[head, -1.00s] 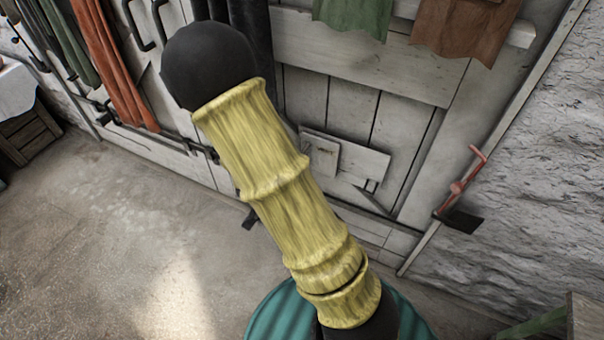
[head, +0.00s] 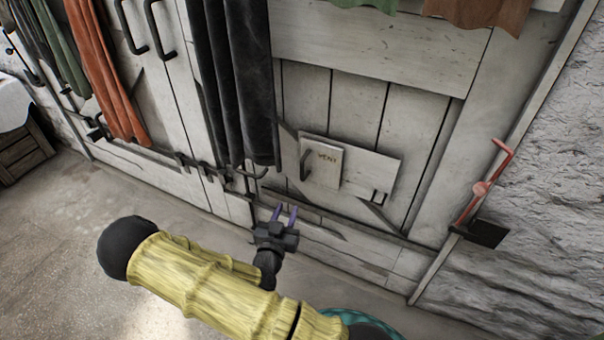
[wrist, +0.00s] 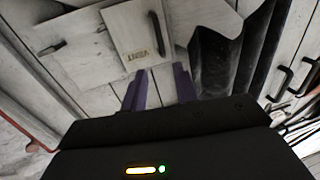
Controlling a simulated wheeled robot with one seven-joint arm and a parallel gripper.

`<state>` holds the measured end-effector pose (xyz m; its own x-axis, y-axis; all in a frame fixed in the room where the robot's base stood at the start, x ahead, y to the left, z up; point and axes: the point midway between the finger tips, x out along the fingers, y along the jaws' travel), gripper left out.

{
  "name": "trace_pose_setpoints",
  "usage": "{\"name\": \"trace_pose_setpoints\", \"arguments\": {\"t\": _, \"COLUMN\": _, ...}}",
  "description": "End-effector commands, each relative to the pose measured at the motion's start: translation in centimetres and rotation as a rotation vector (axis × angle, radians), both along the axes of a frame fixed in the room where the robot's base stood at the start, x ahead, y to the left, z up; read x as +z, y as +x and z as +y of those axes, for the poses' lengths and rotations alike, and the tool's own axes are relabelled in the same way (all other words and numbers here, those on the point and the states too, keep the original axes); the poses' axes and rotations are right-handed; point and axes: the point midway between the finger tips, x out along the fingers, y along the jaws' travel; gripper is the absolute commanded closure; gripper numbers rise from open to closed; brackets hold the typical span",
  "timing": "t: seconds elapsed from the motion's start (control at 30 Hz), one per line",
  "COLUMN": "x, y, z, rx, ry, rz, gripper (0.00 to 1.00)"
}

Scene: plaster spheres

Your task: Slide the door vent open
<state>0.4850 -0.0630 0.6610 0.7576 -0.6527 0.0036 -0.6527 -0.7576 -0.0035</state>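The door vent is a pale square panel (head: 321,163) marked "VENT" with a dark handle (head: 305,165) at its left side. It sits at the left part of a wider pale board (head: 372,175) on the white plank door. In the wrist view the vent panel (wrist: 132,32) and its handle (wrist: 157,34) appear upside down, beyond the fingertips. My gripper (head: 285,213) is below and left of the vent, with two purple fingers apart and nothing between them. The fingers also show in the wrist view (wrist: 158,80), open and not touching the vent.
Dark cloth (head: 236,85) hangs left of the vent, close above my gripper. A red crank-like lever (head: 484,185) is on the right by the stone wall. Orange cloth (head: 107,80) hangs farther left. The floor at lower left is clear.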

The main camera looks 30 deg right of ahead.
Motion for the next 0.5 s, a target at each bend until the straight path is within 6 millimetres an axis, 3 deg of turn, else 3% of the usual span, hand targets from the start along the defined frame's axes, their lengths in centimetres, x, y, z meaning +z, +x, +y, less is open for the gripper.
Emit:
{"name": "trace_pose_setpoints", "arguments": {"t": 0.27, "x": -0.1, "y": 0.9, "z": -0.8, "rx": -0.002, "ry": 0.001, "rz": 0.0, "gripper": 0.7}}
{"name": "trace_pose_setpoints", "arguments": {"t": 0.5, "x": -0.1, "y": 3.8, "z": -3.3, "rx": -0.003, "ry": 0.003, "rz": -0.001, "gripper": 0.7}}
